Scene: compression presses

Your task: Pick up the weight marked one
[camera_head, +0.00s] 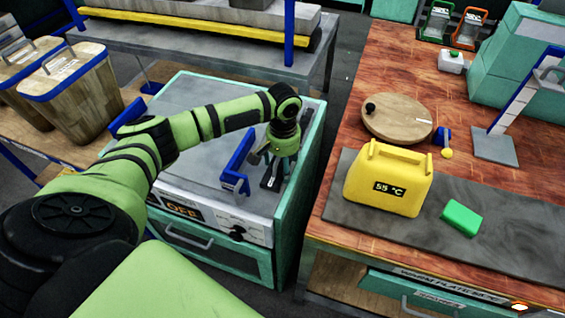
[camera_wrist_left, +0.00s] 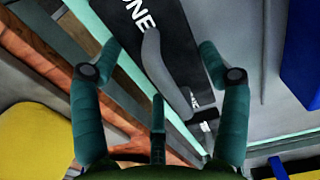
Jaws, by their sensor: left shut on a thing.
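The weight marked one is a black block with white "ONE" lettering and a grey handle; it shows in the left wrist view (camera_wrist_left: 172,55) between my fingers. In the head view, its dark end (camera_head: 269,182) shows below my left gripper (camera_head: 277,160), over the grey top of the teal machine. My right gripper is not in view.
A blue bracket (camera_head: 238,160) stands just left of the weight on the machine (camera_head: 185,100). A wooden bench to the right holds a yellow 55 °C box (camera_head: 388,180), a green block (camera_head: 461,217) and a round wooden board (camera_head: 397,118). Bins (camera_head: 75,90) stand left.

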